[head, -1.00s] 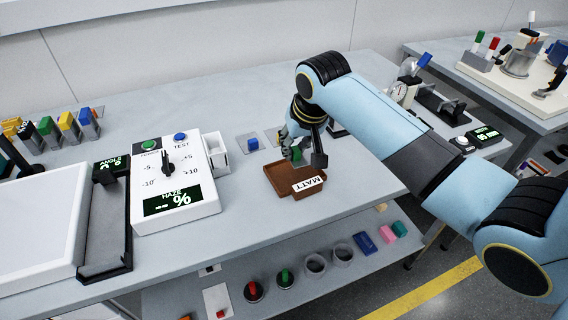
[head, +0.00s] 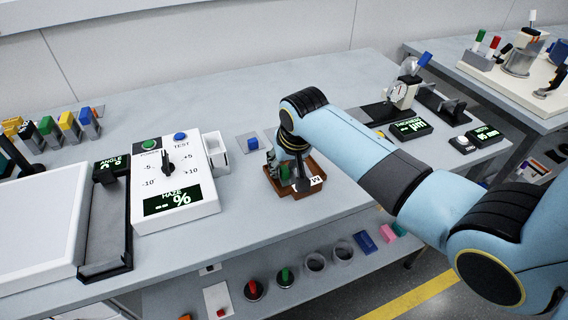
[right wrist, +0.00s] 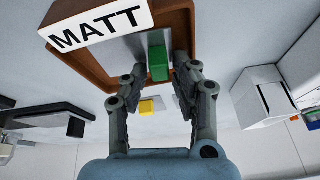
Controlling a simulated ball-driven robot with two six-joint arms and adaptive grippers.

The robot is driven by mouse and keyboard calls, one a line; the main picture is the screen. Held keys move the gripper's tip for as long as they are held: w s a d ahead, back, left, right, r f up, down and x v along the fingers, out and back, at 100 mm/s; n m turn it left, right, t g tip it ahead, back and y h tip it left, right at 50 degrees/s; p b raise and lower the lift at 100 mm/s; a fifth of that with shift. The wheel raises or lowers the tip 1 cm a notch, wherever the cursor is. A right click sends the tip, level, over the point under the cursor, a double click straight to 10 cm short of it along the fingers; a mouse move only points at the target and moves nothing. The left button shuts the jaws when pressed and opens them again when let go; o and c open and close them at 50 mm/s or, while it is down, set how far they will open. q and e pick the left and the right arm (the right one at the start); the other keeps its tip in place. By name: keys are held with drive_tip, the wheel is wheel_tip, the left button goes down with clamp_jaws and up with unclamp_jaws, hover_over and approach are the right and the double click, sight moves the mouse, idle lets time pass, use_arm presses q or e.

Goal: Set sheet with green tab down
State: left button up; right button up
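The sheet with the green tab (head: 285,177) is at the brown tray labelled MATT (head: 290,192). In the right wrist view the green tab (right wrist: 158,63) stands between my fingertips, with the grey sheet (right wrist: 125,50) beside it over the tray floor. My right gripper (head: 290,180) is low over the tray and appears shut on the green tab. The fingers hide part of the tab and sheet in the head view, so I cannot tell whether the sheet touches the tray floor. My left gripper is not in view.
A white haze meter (head: 175,185) stands left of the tray, with a small white holder (head: 217,153) beside it. A thickness gauge (head: 405,95) is at the back right. The table's front edge is close to the tray.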

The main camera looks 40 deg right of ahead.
drive_tip(key=v, duration=1.2)
drive_tip(key=shift+p, duration=0.4)
drive_tip(key=shift+r, duration=0.1)
